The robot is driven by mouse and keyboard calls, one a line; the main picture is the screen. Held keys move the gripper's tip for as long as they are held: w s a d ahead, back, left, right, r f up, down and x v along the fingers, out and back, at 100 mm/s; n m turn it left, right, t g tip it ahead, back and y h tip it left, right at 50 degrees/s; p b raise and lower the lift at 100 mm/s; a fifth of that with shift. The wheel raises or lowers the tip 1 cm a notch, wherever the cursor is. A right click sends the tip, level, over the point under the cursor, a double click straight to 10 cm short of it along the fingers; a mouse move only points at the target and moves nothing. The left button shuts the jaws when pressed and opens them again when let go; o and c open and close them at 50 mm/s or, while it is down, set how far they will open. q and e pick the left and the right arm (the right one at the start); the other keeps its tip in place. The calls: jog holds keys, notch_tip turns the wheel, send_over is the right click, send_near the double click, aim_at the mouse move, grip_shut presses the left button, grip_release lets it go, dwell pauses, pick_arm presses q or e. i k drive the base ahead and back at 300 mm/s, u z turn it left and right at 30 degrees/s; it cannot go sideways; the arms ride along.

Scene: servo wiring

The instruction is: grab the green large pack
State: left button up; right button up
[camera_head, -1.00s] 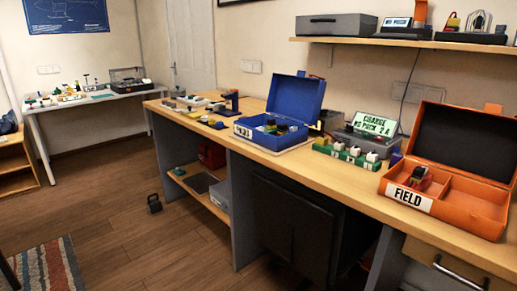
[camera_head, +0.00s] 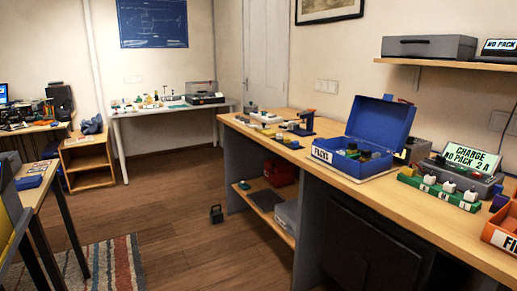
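No thing in the camera_head view can be told for sure as the green large pack. A green strip (camera_head: 438,191) carrying several white-topped pieces lies on the long workbench in front of the grey charger (camera_head: 464,177). The charger's lit screen (camera_head: 466,157) reads "CHARGE NO PACK 2 A". An open blue case (camera_head: 381,124) stands left of the strip and holds small dark, yellow and greenish items, too small to tell apart. Neither of my grippers is in view.
The long workbench (camera_head: 400,212) runs along the right wall. An orange case (camera_head: 500,236) is cut off at right. A white table (camera_head: 168,113) with small items stands at the back. Another table (camera_head: 30,190) is at left.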

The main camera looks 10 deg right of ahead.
aim_at(354, 154)
jog(key=u, duration=0.6)
jog(key=i, duration=0.95)
jog(key=z, duration=0.3)
jog(key=i, duration=0.95)
jog(key=z, duration=0.95)
